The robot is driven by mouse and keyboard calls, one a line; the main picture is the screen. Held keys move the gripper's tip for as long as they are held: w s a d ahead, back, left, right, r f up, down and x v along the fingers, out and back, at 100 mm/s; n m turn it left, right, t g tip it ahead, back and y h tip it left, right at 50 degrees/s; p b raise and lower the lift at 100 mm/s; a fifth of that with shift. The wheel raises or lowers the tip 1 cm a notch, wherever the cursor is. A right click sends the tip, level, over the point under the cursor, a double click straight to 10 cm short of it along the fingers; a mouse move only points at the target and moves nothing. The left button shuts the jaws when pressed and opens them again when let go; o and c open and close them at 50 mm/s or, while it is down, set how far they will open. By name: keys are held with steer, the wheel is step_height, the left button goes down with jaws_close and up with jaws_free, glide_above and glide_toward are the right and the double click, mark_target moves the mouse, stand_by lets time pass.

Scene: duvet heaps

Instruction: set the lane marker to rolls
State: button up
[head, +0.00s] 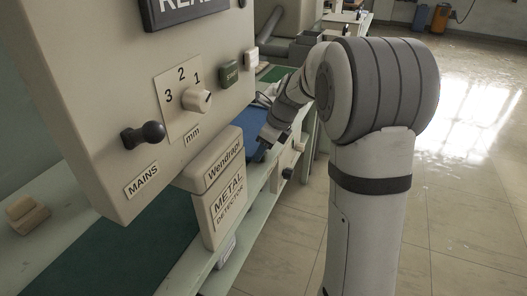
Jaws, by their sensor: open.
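No part that I can read as a lane marker, and no word "rolls", shows in the head view. A small tan block (26,214) sits on the pale ledge at the far left; I cannot tell what it is. My gripper (259,150) is open, beside the right edge of the metal detector box (222,190). It points down and to the left, and its fingertips are small and partly hard to make out. A blue surface (259,122) lies behind it. I see nothing held in it.
A dark green belt (150,250) runs below. A black knob (287,172) is on the machine's side. Tiled floor at right is open.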

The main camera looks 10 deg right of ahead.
steer(key=shift+a+f, duration=0.1)
steer(key=shift+f, duration=0.15)
jaws_close()
stand_by(0.3)
